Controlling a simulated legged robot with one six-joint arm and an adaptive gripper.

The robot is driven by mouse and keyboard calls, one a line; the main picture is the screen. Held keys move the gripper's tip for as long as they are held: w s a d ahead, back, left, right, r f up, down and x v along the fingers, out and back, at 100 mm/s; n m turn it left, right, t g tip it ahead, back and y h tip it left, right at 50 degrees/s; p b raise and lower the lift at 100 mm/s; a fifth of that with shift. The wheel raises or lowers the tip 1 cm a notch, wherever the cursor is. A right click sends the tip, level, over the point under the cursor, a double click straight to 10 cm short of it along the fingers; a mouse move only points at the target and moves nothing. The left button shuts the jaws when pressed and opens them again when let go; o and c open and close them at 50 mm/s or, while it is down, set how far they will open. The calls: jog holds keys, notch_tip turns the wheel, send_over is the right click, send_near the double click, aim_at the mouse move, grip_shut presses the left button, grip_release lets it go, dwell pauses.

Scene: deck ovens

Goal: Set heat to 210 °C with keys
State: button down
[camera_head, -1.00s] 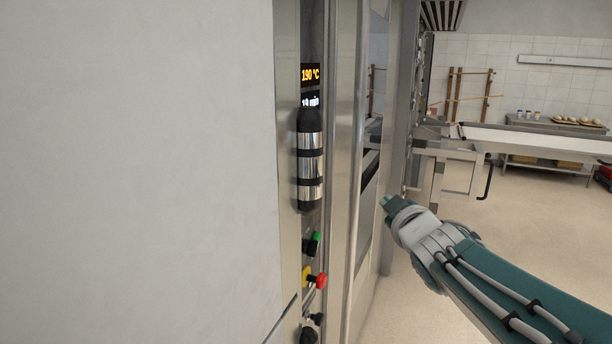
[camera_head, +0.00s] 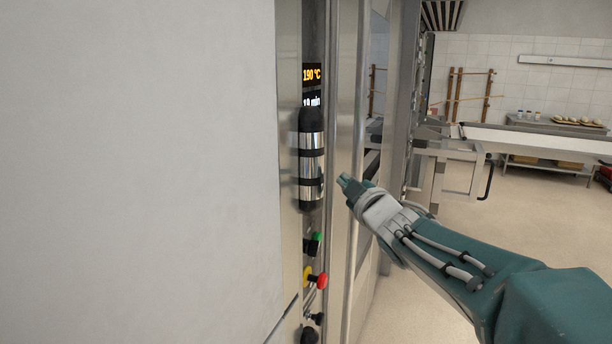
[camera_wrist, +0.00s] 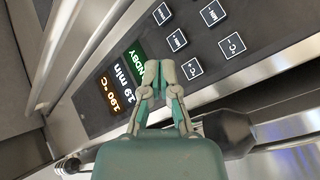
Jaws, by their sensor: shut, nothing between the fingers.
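The oven's control panel (camera_head: 313,40) is seen edge-on in the head view, with an orange 190 °C readout (camera_head: 312,75). In the wrist view the readout (camera_wrist: 117,94) also says 190 °C, beside a white minutes readout (camera_wrist: 122,77) that looks like 19 min and a green standby field (camera_wrist: 140,60).
A black and chrome cylindrical handle (camera_head: 311,160) stands out below the readouts. A green switch (camera_head: 316,241) and a red knob (camera_head: 321,281) sit lower. A pale wall panel (camera_head: 140,170) fills the left. Open floor (camera_head: 520,220) lies at right.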

aim_at(304, 174)
jog(key=shift+w+a, duration=0.35)
jog(key=shift+a, duration=0.5)
jog(key=shift+w+a, duration=0.3)
jog(key=shift+a, duration=0.5)
jog(key=shift+w+a, duration=0.35)
jog(key=shift+a, duration=0.5)
jog(key=shift+a, duration=0.15)
jog(key=shift+w+a+r, duration=0.1)
jog(key=shift+a, duration=0.1)
jog(key=shift+w+a, duration=0.15)
jog(key=shift+a, duration=0.2)
jog(key=shift+d, duration=0.15)
dwell(0.3)
jog(key=shift+s+d, duration=0.3)
jog(key=shift+d, duration=0.35)
jog(key=shift+w+a, duration=0.15)
jog(key=shift+a, duration=0.3)
